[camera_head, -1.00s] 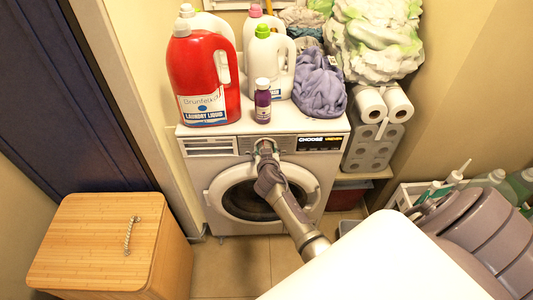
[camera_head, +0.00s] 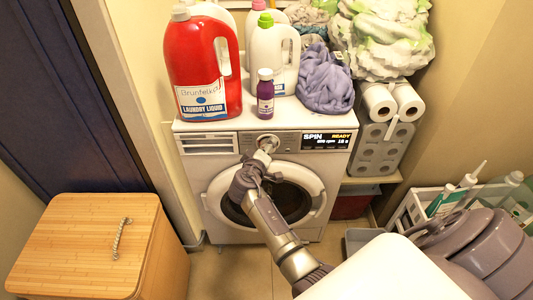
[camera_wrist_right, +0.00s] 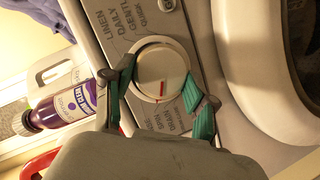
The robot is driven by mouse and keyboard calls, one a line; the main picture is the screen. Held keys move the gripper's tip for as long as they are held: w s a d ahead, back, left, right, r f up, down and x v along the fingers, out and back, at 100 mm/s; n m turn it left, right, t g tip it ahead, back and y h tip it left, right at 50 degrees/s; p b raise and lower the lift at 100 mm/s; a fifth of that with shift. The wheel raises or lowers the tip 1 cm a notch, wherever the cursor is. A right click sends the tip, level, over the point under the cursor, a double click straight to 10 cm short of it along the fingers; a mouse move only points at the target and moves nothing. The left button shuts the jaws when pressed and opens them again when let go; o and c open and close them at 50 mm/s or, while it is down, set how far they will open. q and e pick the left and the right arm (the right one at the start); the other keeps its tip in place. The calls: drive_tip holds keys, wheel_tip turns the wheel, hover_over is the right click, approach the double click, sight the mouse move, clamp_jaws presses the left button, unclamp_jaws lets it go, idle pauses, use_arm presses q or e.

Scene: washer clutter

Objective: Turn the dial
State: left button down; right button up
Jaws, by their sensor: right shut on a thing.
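The washer (camera_head: 195,165) stands against the wall with its round door facing me. A red mark on the dial points down in that picture, toward the printed labels. My left gripper is not in view.
A red detergent jug (camera_head: 203,75), a white jug (camera_head: 268,60), a small purple bottle (camera_head: 265,97) and purple cloth (camera_head: 324,80) stand or lie on the washer. A wooden hamper (camera_head: 85,245) is at the left. Paper rolls (camera_head: 380,150) are stacked at the right.

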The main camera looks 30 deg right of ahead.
drive_tip(key=shift+f+n+b, duration=0.1)
drive_tip(key=shift+n+b, duration=0.25)
drive_tip(key=shift+n, duration=0.05)
drive_tip(key=shift+h, duration=0.3)
drive_tip(key=o, duration=1.2)
drive_tip(key=shift+c, duration=0.2)
drive_tip(key=v, duration=0.7)
drive_tip(key=shift+a, duration=0.25)
drive_tip(key=shift+s, duration=0.1)
